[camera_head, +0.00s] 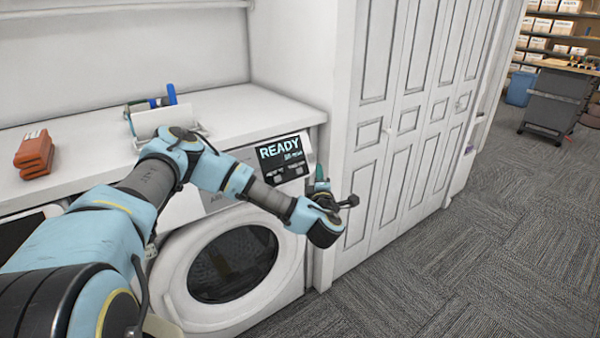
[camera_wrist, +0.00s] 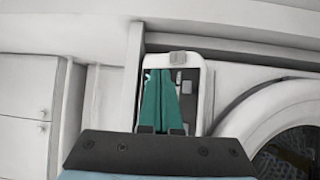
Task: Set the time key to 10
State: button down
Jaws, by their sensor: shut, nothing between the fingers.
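The white washing machine (camera_head: 165,275) has a dark control panel (camera_head: 283,150) at its upper right. The panel reads READY, with a smaller line below that looks like a minutes value but is too small to be sure of. Small grey keys (camera_head: 279,173) sit under the text; I cannot tell which is the time key. My gripper (camera_head: 320,178) is in front of the panel's right end. In the wrist view its green fingers (camera_wrist: 160,100) are together and empty, covering part of the panel (camera_wrist: 187,105). I cannot tell whether they touch it.
The round door (camera_head: 235,262) is closed below the panel. A white counter (camera_head: 240,112) above holds orange-red blocks (camera_head: 35,153) and a white holder (camera_head: 165,118). White panelled cupboard doors (camera_head: 400,130) stand right of the machine. The carpet (camera_head: 470,250) at right is clear.

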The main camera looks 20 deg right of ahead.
jog(key=shift+w+a+f+b, duration=0.25)
jog(key=shift+w+f+b, duration=0.35)
jog(key=shift+w, duration=0.6)
jog(key=shift+w+a+f+b, duration=0.2)
jog(key=shift+w+f+b, duration=0.4)
jog(key=shift+w, duration=0.55)
jog(key=shift+w+a+f+b, duration=0.25)
jog(key=shift+w+f+b, duration=0.35)
jog(key=shift+w, duration=0.6)
jog(key=shift+f, duration=0.1)
jog(key=shift+w+f, duration=0.1)
jog(key=shift+w, duration=0.25)
jog(key=shift+w+a+f+b, duration=0.2)
jog(key=shift+w+b, duration=0.1)
jog(key=shift+b, duration=0.25)
jog(key=shift+s+d+r, duration=0.1)
jog(key=shift+s+d+r+p, duration=0.1)
jog(key=shift+s+r+p, duration=0.2)
jog(key=shift+s, duration=0.25)
jog(key=shift+s+d+r+p, duration=0.15)
jog(key=shift+s+r+p, duration=0.2)
jog(key=shift+s, duration=0.4)
jog(key=shift+s+d+r+p, duration=0.1)
jog(key=shift+s+r+p, duration=0.25)
jog(key=shift+s, duration=0.35)
jog(key=shift+s+d+r+p, duration=0.15)
jog(key=shift+s+r+p, duration=0.2)
jog(key=shift+s, duration=0.4)
